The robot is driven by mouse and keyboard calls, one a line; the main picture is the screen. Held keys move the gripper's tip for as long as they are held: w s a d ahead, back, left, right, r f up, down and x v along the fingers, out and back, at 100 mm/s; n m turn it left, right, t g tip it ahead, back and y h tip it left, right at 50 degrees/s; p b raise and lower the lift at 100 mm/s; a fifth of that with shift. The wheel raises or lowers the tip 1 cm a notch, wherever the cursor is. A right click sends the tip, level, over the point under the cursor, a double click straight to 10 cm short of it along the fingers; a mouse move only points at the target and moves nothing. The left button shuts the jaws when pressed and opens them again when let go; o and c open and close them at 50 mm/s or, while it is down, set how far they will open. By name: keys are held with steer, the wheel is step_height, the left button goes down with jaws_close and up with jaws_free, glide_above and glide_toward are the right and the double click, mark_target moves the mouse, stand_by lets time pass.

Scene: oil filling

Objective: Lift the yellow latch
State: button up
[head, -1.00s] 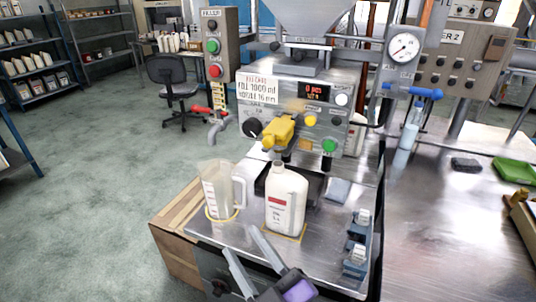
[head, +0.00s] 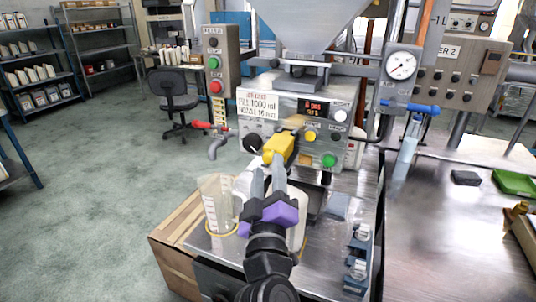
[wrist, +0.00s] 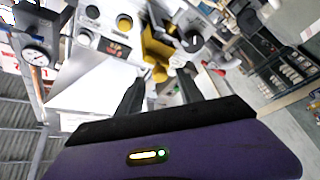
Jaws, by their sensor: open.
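The yellow latch (head: 279,148) sticks out from the front of the filling machine, below its red display. My gripper (head: 268,174) is open, with its two fingers pointing up at the latch from just below and in front of it. In the wrist view the latch (wrist: 157,52) lies beyond the fingertips of my gripper (wrist: 160,88), roughly between them. I cannot tell whether the fingers touch it. The white bottle (head: 297,228) under the machine is mostly hidden behind my gripper.
A clear measuring jug (head: 218,203) stands left of the bottle on the metal bench. Small clamps (head: 357,255) sit at the bench's right edge. A black knob (head: 252,141) and a green button (head: 328,160) flank the latch. A red-handled valve (head: 213,143) is at left.

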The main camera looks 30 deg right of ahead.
mark_target(269, 160)
steer(key=shift+p+x, duration=0.45)
steer(key=shift+x, duration=1.55)
jaws_close()
steer(key=shift+d+r, duration=0.1)
steer(key=shift+r, duration=0.1)
